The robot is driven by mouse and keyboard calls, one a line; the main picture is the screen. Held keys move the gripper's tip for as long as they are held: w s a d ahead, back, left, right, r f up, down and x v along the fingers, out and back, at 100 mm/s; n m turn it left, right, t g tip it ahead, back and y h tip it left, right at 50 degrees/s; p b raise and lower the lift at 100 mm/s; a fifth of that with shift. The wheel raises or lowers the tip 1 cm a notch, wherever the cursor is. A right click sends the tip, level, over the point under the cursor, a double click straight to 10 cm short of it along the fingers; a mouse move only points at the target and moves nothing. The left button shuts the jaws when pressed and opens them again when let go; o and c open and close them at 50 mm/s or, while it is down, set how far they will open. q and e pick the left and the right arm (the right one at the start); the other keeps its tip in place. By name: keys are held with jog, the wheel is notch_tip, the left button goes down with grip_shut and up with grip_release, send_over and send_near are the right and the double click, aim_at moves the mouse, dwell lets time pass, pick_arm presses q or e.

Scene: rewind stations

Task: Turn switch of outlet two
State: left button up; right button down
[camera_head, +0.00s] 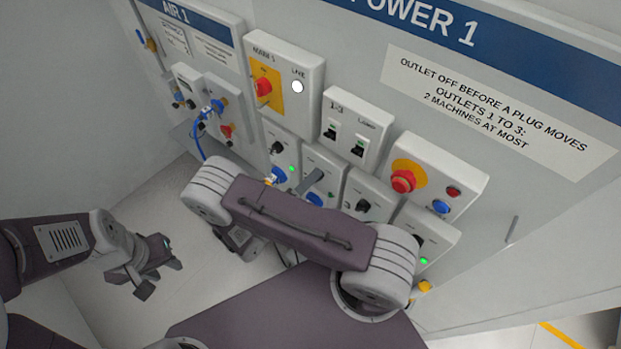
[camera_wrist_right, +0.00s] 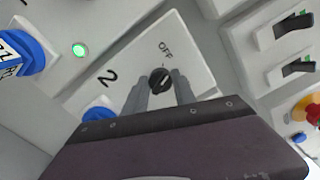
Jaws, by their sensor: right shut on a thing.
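The outlet two panel (camera_head: 322,158) is a white box on the wall, partly hidden by my right arm in the head view. In the right wrist view its black round switch (camera_wrist_right: 160,81) sits below the word OFF, beside the number 2. My right gripper (camera_wrist_right: 160,92) has its two grey fingers on either side of this switch, closed on it. In the head view a grey finger of this gripper shows at the panel. The blue socket (camera_wrist_right: 98,114) is partly covered by the gripper. My left gripper (camera_head: 156,276) hangs low at the left, apart from the panels, fingers spread and empty.
The neighbouring outlet panel (camera_head: 276,139) has a lit green lamp (camera_wrist_right: 79,50) and a blue plug (camera_wrist_right: 20,55). A breaker box (camera_head: 353,126), a red emergency button (camera_head: 403,181) and a main switch (camera_head: 263,87) are close by. A blue hose (camera_head: 197,143) hangs at the left.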

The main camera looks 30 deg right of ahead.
jog(key=shift+n, duration=2.2)
jog(key=c, duration=1)
grip_release()
jog(key=b+v, duration=0.3)
jog(key=v, duration=0.6)
